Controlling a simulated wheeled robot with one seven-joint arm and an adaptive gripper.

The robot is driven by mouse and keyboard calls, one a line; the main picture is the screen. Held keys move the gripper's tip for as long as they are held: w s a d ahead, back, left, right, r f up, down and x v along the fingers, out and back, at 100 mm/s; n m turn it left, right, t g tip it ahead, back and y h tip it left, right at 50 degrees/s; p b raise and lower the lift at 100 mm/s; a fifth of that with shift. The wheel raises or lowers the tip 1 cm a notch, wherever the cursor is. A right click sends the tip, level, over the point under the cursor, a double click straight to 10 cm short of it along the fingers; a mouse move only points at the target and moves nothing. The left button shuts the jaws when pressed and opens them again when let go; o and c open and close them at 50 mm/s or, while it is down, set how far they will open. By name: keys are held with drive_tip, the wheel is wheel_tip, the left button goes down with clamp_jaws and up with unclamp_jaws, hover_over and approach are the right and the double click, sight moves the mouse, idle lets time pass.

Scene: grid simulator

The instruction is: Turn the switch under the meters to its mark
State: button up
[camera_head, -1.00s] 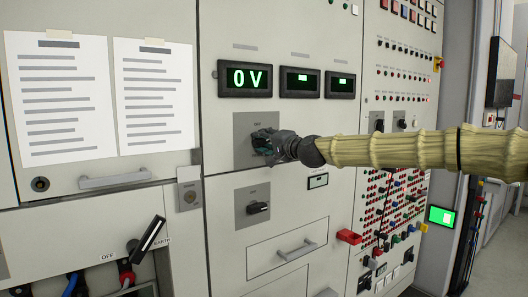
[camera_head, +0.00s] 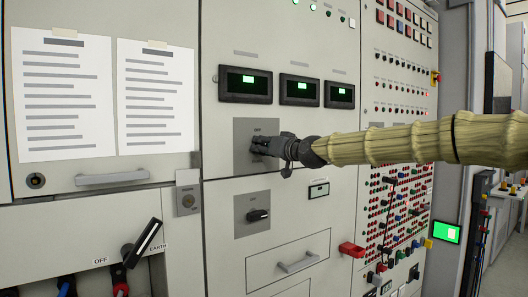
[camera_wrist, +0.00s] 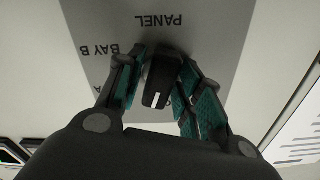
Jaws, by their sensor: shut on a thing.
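The switch is a black knob (camera_wrist: 159,78) with a white line on its end, on a grey plate (camera_head: 242,133) below the meters. My gripper (camera_head: 262,146) is at the plate, and its fingers hide most of the knob in the head view. In the wrist view, my gripper (camera_wrist: 158,66) has its teal-padded fingers on both sides of the knob, shut on it. The left meter (camera_head: 245,84) shows a small green block, with no voltage readable.
Two more dark meters (camera_head: 300,90) (camera_head: 339,95) stand to the right. A second black switch (camera_head: 258,215) is below on its own grey plate. A drawer handle (camera_head: 298,262), a red block (camera_head: 351,249) and a panel handle (camera_head: 112,177) stick out nearby.

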drive_tip(key=shift+f+n, duration=0.1)
drive_tip(key=shift+n, duration=1.6)
drive_tip(key=o, duration=0.7)
drive_tip(key=shift+o, duration=0.2)
drive_tip(key=v, duration=1.2)
drive_tip(key=shift+w, duration=0.1)
